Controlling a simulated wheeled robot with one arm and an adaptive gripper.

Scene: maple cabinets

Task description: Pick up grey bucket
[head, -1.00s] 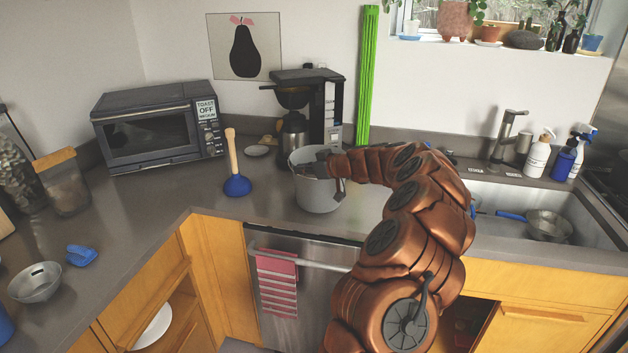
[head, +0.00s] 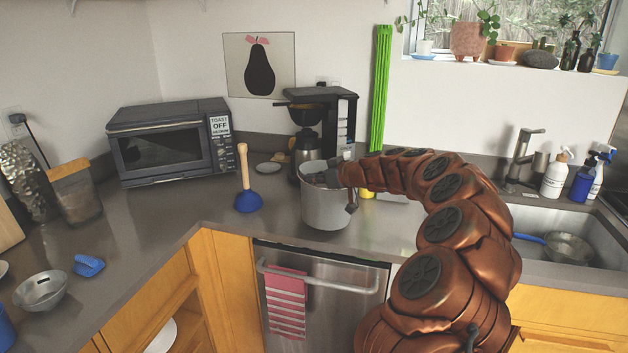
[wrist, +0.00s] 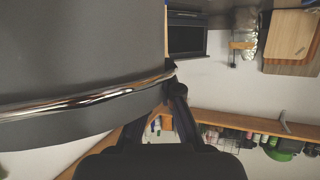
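The grey bucket (head: 325,208) stands upright on the counter, in front of the coffee maker. In the wrist view the bucket (wrist: 80,50) fills the upper left, with its shiny rim running across. My gripper (head: 340,183) is at the bucket's right rim. One dark finger reaches over into the bucket's mouth, and the other hangs down by its outer right side. In the wrist view my gripper (wrist: 155,112) has its fingers near the rim, one partly hidden behind the bucket. Whether they press on the wall cannot be told.
A blue plunger (head: 248,202) with a wooden handle stands left of the bucket. The coffee maker (head: 340,115) is close behind it, and a microwave (head: 170,145) is farther left. The sink (head: 535,220) lies to the right. The counter front left of the bucket is clear.

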